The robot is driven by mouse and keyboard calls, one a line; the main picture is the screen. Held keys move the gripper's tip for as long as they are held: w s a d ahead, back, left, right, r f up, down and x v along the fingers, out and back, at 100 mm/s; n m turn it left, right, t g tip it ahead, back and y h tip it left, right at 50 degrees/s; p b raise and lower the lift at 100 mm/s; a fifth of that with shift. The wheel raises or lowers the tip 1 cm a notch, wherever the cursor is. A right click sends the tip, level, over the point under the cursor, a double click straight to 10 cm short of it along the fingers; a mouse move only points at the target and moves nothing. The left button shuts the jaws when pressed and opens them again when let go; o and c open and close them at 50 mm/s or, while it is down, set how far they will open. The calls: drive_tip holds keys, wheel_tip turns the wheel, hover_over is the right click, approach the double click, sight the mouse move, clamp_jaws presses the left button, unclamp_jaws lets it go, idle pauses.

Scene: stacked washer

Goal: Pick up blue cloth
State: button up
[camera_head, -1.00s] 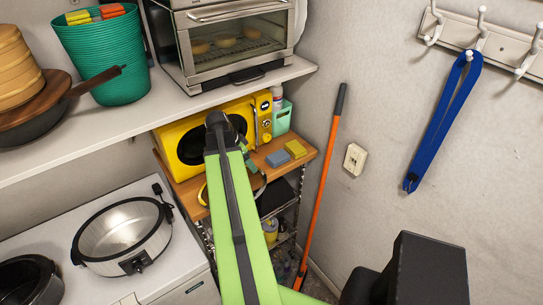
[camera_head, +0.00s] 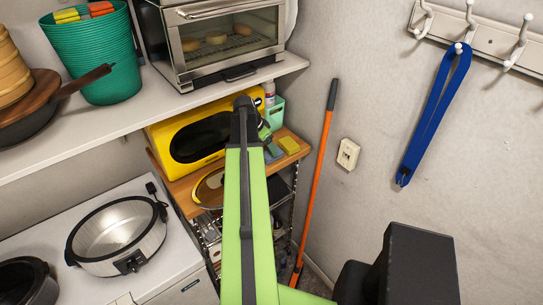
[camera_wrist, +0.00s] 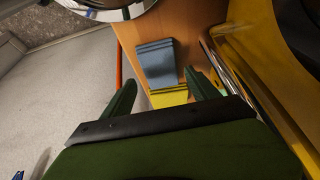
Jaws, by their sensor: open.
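The blue cloth (camera_head: 273,153) is a flat grey-blue folded piece on the wooden shelf top (camera_head: 181,189), partly hidden by my arm in the head view. In the wrist view the blue cloth (camera_wrist: 157,62) lies beyond and between my fingertips, beside the yellow cloth (camera_wrist: 168,96). My gripper (camera_wrist: 162,85) is open and empty, with its two green fingers spread. In the head view my gripper is mostly hidden behind my arm, near the microwave's right side.
The yellow microwave (camera_head: 188,143) stands close to the left of the cloths in the head view. The yellow cloth also shows there (camera_head: 289,145). A round lid (camera_head: 208,190) lies at the shelf's front. An orange pole (camera_head: 315,185) leans to the right. A white shelf with a toaster oven (camera_head: 228,45) is above.

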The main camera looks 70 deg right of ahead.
sight(271, 155)
drive_tip(key=b+x, duration=0.1)
drive_tip(key=x, duration=0.1)
drive_tip(key=b+x, duration=0.2)
drive_tip(key=x, duration=0.1)
drive_tip(key=shift+w+a+f, duration=0.1)
drive_tip(key=shift+w, duration=0.1)
drive_tip(key=shift+r, duration=0.2)
drive_tip(key=shift+f, duration=0.1)
